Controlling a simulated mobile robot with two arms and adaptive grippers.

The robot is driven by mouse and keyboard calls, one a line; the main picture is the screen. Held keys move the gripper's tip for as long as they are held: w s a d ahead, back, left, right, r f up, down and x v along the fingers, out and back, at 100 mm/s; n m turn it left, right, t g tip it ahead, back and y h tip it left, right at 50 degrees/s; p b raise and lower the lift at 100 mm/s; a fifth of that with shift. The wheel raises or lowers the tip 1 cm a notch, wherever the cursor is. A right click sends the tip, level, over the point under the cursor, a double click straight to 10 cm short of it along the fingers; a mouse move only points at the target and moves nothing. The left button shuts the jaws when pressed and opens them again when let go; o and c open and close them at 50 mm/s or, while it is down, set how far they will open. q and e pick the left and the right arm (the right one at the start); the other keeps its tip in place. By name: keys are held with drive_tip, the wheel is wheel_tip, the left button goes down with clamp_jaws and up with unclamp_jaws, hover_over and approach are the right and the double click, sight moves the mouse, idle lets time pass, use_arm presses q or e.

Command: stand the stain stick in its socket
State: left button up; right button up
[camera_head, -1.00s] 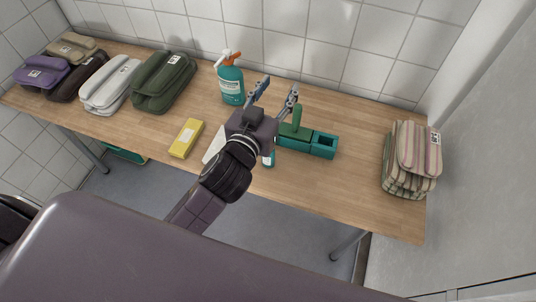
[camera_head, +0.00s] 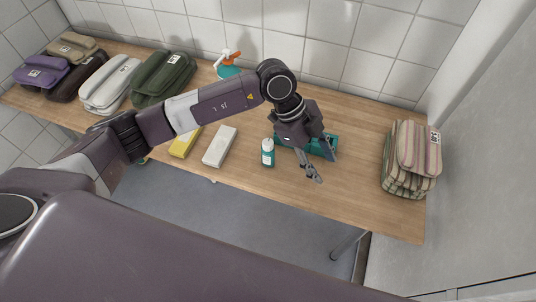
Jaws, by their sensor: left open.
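I see nothing between the fingers. It is apart from the stick. My right gripper is not in view.
A white box (camera_head: 220,146) and a yellow box (camera_head: 186,143) lie left of the stick. A spray bottle (camera_head: 228,70) stands behind my arm. Folded pouches (camera_head: 163,80) line the left; striped cloths (camera_head: 411,160) are stacked at right. The table (camera_head: 365,195) is clear at front right.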

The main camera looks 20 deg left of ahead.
sight(268, 152)
use_arm(q)
drive_tip(key=w+a+n+y, duration=0.1)
drive_tip(key=a+y, duration=0.1)
drive_tip(key=a, duration=0.3)
drive_tip(key=w+a+f+n+y, duration=0.1)
drive_tip(key=w+a+y, duration=0.1)
drive_tip(key=a, duration=0.2)
drive_tip(key=w+a+n+y, duration=0.1)
drive_tip(key=a+y, duration=0.1)
drive_tip(key=a, duration=0.3)
drive_tip(key=shift+w+a+f+t, duration=0.15)
drive_tip(key=shift+w+a+t, duration=0.15)
drive_tip(key=shift+a+f, duration=0.25)
drive_tip(key=f+p, duration=0.1)
drive_tip(key=f, duration=0.2)
drive_tip(key=f+p, duration=0.1)
drive_tip(key=f, duration=0.2)
drive_tip(key=shift+s+a+f, duration=0.1)
drive_tip(key=shift+a+f, duration=0.05)
drive_tip(key=shift+a, duration=0.05)
drive_tip(key=shift+f, duration=0.4)
drive_tip(key=shift+c, duration=0.4)
clamp_jaws()
